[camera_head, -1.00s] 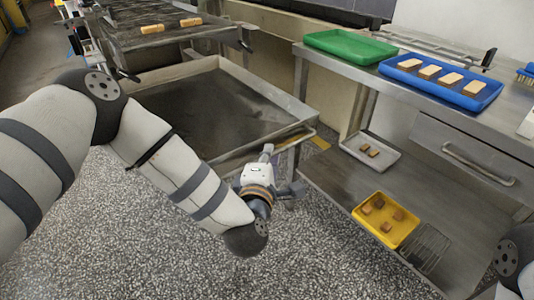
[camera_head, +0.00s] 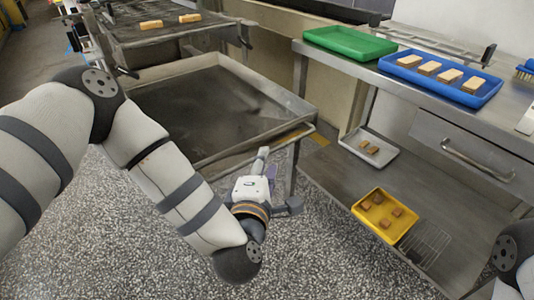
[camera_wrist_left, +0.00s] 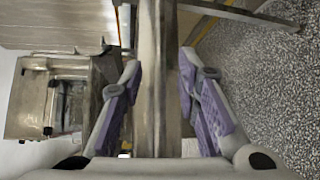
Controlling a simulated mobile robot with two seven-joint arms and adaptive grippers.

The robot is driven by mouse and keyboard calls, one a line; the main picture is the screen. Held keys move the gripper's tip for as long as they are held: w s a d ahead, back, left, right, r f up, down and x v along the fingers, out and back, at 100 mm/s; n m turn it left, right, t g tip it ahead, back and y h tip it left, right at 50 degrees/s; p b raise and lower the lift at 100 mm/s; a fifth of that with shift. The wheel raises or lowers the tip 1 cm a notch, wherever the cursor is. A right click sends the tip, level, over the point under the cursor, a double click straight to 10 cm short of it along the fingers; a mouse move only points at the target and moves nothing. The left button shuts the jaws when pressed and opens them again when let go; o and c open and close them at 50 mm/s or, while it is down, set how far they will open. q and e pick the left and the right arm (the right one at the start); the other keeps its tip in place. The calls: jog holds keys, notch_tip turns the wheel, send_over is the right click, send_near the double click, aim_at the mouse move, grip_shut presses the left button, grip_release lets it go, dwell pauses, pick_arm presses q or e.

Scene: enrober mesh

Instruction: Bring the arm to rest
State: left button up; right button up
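My left arm comes in from the left of the head view, bent over the speckled floor. Its gripper (camera_head: 266,163) hangs empty between the wide metal tray and the steel bench. In the left wrist view the two purple-padded fingers (camera_wrist_left: 160,95) stand apart. A metal post shows between them, and I cannot tell how far beyond the fingers it is. Part of my right arm shows at the lower right edge of the head view; its gripper is out of view.
The wide metal tray (camera_head: 285,101) is left of the bench (camera_head: 340,63). On the bench are a green tray (camera_head: 350,43) and a blue tray (camera_head: 440,76) holding several bars. The lower shelf (camera_head: 335,175) bears a yellow tray (camera_head: 384,232), a white tray (camera_head: 385,158) and a wire rack (camera_head: 425,245).

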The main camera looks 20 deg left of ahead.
pick_arm(q)
jog(key=shift+s+d+r, duration=0.1)
jog(key=shift+s, duration=0.5)
jog(key=shift+s+d+r, duration=0.1)
jog(key=shift+s, duration=0.5)
jog(key=s+d+f+m+g+h+p, duration=0.2)
jog(key=s+f+m+g+h+p, duration=0.15)
jog(key=s+f+m+g, duration=0.7)
jog(key=s+a+f+m+g, duration=0.1)
jog(key=s+a+m+g, duration=0.1)
jog(key=s, duration=0.8)
jog(key=s+a+f+m+g+y+p, duration=0.1)
jog(key=s+a+f+m+g, duration=0.1)
jog(key=s, duration=0.9)
jog(key=s+a+f+m+g+p, duration=0.1)
jog(key=s+a+m+g, duration=0.3)
jog(key=s, duration=0.7)
jog(key=a+f+m, duration=0.1)
jog(key=a+m, duration=0.1)
jog(key=a, duration=0.1)
jog(key=shift+a+f+y, duration=0.15)
jog(key=shift+a+y, duration=0.2)
pick_arm(e)
jog(key=w+r+t, duration=0.2)
jog(key=w+r, duration=0.4)
jog(key=shift+r, duration=0.2)
